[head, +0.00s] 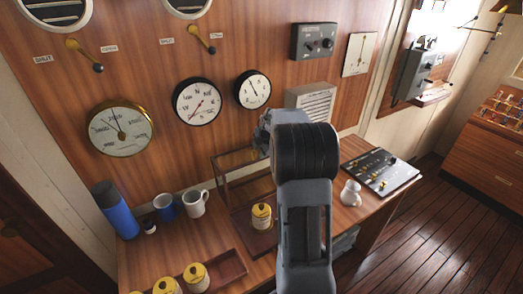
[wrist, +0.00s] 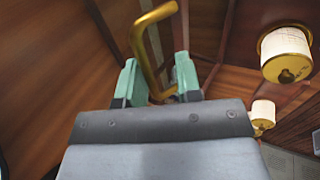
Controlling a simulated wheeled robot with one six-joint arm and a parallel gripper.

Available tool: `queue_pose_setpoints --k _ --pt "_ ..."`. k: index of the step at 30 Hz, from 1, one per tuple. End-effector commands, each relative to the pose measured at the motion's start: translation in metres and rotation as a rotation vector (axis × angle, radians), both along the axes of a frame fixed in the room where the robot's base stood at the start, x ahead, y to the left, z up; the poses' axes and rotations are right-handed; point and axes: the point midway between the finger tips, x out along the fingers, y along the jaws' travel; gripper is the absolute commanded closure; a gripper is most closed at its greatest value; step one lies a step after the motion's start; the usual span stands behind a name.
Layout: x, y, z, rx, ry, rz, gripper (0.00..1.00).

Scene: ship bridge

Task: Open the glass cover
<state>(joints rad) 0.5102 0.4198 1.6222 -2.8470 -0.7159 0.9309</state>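The glass cover (head: 228,154) is a wooden-framed case on the desk in the head view, partly hidden behind my arm. A bent brass handle (wrist: 150,62) stands out in the wrist view, close to wooden framing. My gripper (wrist: 158,77) has its two green fingertips on either side of the handle's bar, with gaps showing, so it is open around it. In the head view my gripper is mostly hidden by the arm. Whether the cover is fully down cannot be told.
A blue flask (head: 116,212) and mugs (head: 195,204) stand left. A white figure-like object (head: 350,193) and a switch panel (head: 380,172) are right.

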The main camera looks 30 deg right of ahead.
Motion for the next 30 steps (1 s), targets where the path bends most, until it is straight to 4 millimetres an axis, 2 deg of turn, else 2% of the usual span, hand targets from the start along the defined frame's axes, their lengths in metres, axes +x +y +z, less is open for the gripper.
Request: queue_pose_setpoints --k 8,16,21,30 --pt "-0.002 0.0 0.005 -0.001 -0.003 -0.001 0.68" --pt "-0.019 0.001 0.043 0.0 -0.005 -0.001 0.68" --pt "-0.028 0.001 0.059 0.002 -0.006 0.001 0.68" --pt "-0.033 0.002 0.068 0.005 -0.005 0.003 0.68"
